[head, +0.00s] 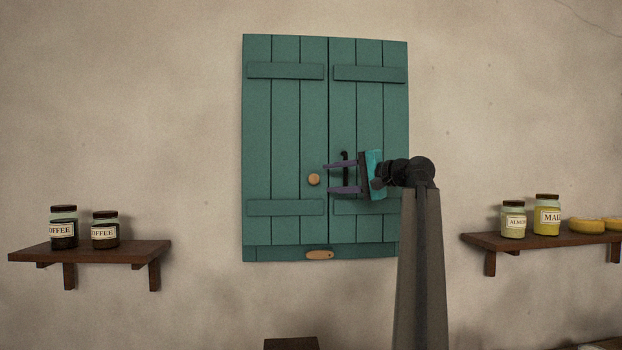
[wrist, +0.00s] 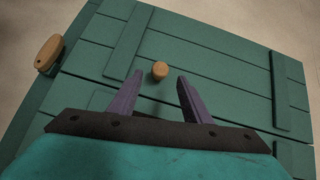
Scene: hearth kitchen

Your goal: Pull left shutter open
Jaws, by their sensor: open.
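The green left shutter (head: 285,130) is shut, flush beside the green right shutter (head: 369,110). A round wooden knob (head: 314,179) sits on the left shutter near the middle seam. In the wrist view the knob (wrist: 159,70) shows beyond and between my fingertips. My gripper (head: 325,179) is open, its purple fingers pointing left toward the knob, with nothing between them. In the wrist view my gripper (wrist: 158,76) has its fingers spread apart. A dark vertical handle (head: 345,170) on the right shutter is partly hidden behind my fingers.
A wooden latch piece (head: 319,255) is on the green sill below the shutters. A left shelf (head: 90,252) holds two coffee jars (head: 63,228). A right shelf (head: 545,242) holds jars (head: 547,215) and yellow items (head: 585,225).

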